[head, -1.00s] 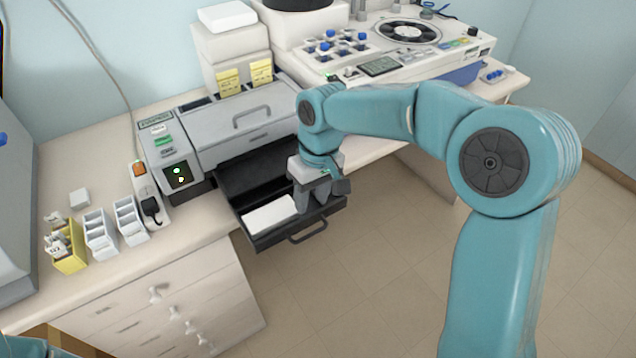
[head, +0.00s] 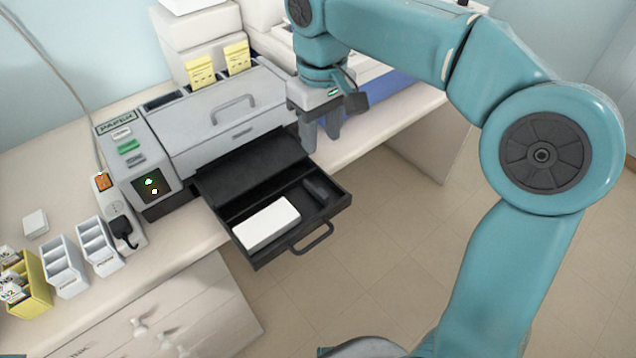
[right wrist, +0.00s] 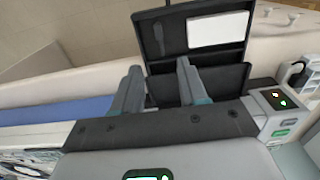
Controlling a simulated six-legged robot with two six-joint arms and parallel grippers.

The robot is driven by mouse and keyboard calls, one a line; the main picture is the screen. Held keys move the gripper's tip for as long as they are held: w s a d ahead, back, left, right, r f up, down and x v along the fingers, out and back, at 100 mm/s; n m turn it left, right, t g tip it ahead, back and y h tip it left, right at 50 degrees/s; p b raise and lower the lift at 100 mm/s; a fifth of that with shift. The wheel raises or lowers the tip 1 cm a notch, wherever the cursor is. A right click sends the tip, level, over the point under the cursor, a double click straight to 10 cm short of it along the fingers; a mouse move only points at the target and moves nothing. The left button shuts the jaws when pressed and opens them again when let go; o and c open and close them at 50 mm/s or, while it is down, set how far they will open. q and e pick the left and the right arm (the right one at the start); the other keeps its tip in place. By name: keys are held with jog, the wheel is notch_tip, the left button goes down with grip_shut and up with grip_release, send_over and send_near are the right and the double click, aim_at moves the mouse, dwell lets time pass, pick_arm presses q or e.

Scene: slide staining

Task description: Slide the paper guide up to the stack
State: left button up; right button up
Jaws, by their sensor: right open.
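The paper guide (head: 319,190) is a small dark piece near the right end of the pulled-out black tray (head: 246,263). The white paper stack (head: 266,224) lies flat in the tray to its left, with a gap of bare tray between them. In the right wrist view the guide (right wrist: 160,38) and the stack (right wrist: 215,29) also show apart. My right gripper (head: 321,138) is open and empty above the back right of the tray, clear of the guide. Its two fingers (right wrist: 159,70) point toward the tray in the right wrist view. My left gripper is out of view.
The grey printer (head: 220,125) stands behind the tray, its control panel with green lights at left. The tray's front handle (head: 314,239) juts past the counter edge over open floor. A power strip (head: 117,207) and small white boxes (head: 98,247) stand left.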

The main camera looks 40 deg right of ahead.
aim_at(322, 192)
jog(key=f, duration=0.9)
jog(key=f+b, duration=0.1)
jog(key=f, duration=0.3)
jog(key=shift+d+f, duration=0.15)
jog(key=shift+d, duration=0.1)
jog(key=shift+s+a+f, duration=0.15)
jog(key=shift+s+f, duration=0.05)
jog(key=shift+f, duration=0.45)
jog(key=shift+w, duration=0.1)
jog(key=shift+f, duration=0.1)
